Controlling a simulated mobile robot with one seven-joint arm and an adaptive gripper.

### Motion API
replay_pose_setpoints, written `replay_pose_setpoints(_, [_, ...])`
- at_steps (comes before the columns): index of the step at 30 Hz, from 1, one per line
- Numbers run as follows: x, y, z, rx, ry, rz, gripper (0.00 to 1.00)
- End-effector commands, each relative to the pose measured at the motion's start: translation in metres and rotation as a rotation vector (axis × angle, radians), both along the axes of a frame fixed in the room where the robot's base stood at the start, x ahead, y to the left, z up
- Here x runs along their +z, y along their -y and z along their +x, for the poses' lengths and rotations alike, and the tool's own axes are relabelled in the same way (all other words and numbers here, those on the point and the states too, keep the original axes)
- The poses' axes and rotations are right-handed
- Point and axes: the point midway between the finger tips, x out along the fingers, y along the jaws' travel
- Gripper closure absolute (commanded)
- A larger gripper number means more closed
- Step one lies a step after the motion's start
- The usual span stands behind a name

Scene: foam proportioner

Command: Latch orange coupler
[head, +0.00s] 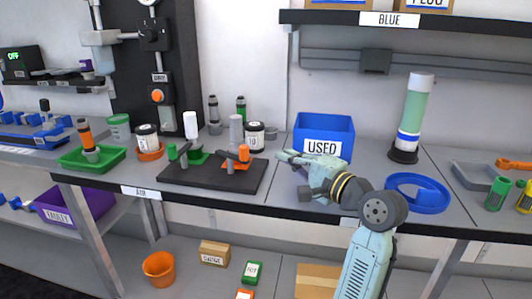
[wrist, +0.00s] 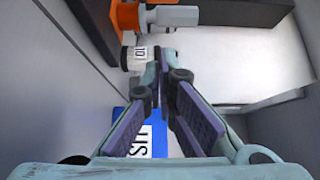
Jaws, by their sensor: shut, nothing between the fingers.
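The orange coupler (head: 237,163) stands on a dark board (head: 213,178) on the bench, with a grey cylinder upright in it and an orange knob at its front right. In the wrist view, orange and grey parts that look like this coupler (wrist: 127,16) show at the top, beyond my fingertips. My gripper (head: 282,155) is to the right of the coupler and apart from it, pointing left. In the wrist view, its fingers (wrist: 167,55) come together at the tips with nothing between them. Whether the coupler is latched cannot be told.
A blue bin marked USED (head: 322,124) stands just behind my gripper. A labelled jar (head: 254,135) stands behind the coupler, and a green coupler (head: 193,157) with a white bottle is to its left. A blue round tray (head: 403,181) lies to the right. A shelf (head: 440,26) hangs above.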

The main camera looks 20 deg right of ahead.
Motion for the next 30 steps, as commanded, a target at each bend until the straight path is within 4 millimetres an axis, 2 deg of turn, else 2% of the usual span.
replay_pose_setpoints(5, [0.001,-0.008,0.022,0.005,-0.002,-0.001,1.0])
replay_pose_setpoints(16, [0.002,-0.031,0.097,0.004,-0.002,-0.002,1.0])
replay_pose_setpoints(18, [0.002,-0.036,0.081,-0.002,0.001,-0.003,1.0])
replay_pose_setpoints(22, [0.001,-0.045,0.068,-0.001,0.0,-0.001,1.0])
replay_pose_setpoints(30, [0.0,-0.052,0.06,0.001,-0.001,-0.001,1.0])
